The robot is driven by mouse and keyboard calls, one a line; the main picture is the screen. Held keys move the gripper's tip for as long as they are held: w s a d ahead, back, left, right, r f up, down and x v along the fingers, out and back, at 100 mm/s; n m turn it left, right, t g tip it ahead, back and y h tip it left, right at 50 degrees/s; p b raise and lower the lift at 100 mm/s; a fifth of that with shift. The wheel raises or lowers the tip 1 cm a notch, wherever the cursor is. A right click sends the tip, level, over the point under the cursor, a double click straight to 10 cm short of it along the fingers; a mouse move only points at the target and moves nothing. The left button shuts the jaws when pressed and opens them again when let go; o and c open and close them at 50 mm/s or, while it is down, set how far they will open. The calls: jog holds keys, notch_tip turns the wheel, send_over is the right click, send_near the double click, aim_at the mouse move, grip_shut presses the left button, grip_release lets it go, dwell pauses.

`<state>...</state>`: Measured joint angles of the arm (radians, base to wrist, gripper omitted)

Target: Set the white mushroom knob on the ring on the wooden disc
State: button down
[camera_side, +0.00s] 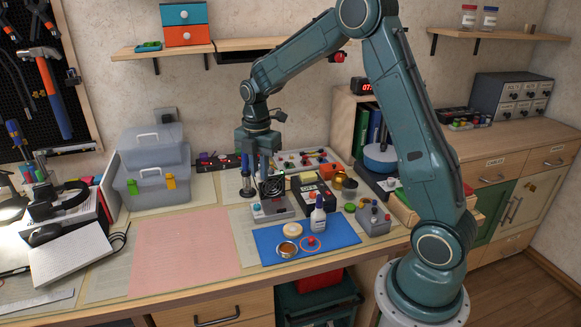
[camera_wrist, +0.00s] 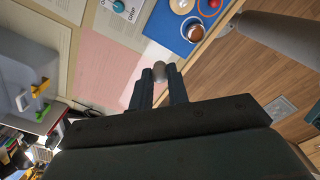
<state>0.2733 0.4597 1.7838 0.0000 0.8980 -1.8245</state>
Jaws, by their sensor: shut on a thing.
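My gripper (camera_side: 264,176) points down above the grey bench device, left of and behind the blue mat. In the wrist view my gripper (camera_wrist: 159,69) is shut on a small greyish-white rounded thing, the white mushroom knob (camera_wrist: 159,76), between the fingertips. I cannot make out the knob in the side view. The pale wooden disc (camera_side: 292,230) lies flat on the blue mat, apart from my gripper; the wrist view shows the wooden disc (camera_wrist: 181,6) at its top edge. A ring on the disc is too small to tell clearly.
The blue mat (camera_side: 341,233) also bears a copper-coloured tin (camera_side: 287,250), an orange ring with a red piece (camera_side: 311,243) and a white bottle (camera_side: 318,217). The grey device (camera_side: 270,208) stands behind the mat. The pink sheet (camera_side: 185,245) to the left is clear.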

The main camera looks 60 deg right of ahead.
jog(key=shift+f, duration=0.1)
jog(key=s+d+f, duration=0.2)
jog(key=f, duration=0.2)
jog(key=s+d+f, duration=0.2)
jog(key=f, duration=0.2)
jog(key=s+d+f, duration=0.1)
jog(key=s+f, duration=0.1)
jog(key=f, duration=0.2)
jog(key=shift+s+d+f, duration=0.15)
jog(key=shift+s+d, duration=0.25)
jog(key=shift+f, duration=0.15)
jog(key=shift+f, duration=2.2)
jog(key=shift+f, duration=0.55)
dwell(0.3)
jog(key=c, duration=1.3)
grip_release()
jog(key=shift+r, duration=0.2)
